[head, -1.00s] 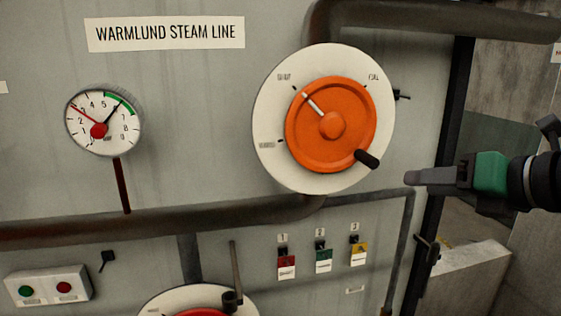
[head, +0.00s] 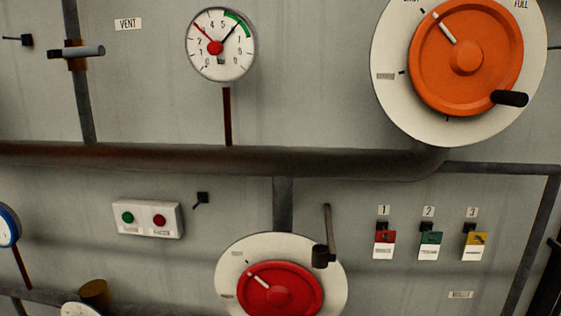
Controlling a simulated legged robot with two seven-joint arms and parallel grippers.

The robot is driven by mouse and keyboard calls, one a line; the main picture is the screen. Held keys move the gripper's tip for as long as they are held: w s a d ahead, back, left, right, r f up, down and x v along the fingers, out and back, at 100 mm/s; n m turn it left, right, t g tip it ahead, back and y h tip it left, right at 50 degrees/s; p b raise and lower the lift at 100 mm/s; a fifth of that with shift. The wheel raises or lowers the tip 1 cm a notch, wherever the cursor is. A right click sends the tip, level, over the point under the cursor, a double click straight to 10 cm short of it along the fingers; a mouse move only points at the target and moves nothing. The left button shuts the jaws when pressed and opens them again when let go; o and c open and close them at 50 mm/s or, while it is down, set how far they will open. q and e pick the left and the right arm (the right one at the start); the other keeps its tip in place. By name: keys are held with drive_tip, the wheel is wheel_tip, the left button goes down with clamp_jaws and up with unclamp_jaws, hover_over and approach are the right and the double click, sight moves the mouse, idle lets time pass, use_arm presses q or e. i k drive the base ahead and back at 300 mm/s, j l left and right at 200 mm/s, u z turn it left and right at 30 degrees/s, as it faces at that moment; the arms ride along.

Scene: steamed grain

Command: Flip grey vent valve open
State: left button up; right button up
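The grey vent valve handle (head: 76,52) is at the upper left of the head view, below and left of a "VENT" label (head: 128,24). Its grey lever lies roughly horizontal, across a brown valve body (head: 75,62) on a vertical dark pipe (head: 82,110). Neither of my grippers is in view, and nothing touches the lever.
A large orange wheel (head: 425,65) with a black knob is at the upper right, and a red wheel (head: 295,288) at the bottom. A gauge (head: 221,65) is right of the valve. A thick horizontal pipe (head: 180,160) crosses the panel. A button box (head: 146,204) sits below it.

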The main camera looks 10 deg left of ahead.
sight(93, 51)
drive_tip(key=u, duration=1.35)
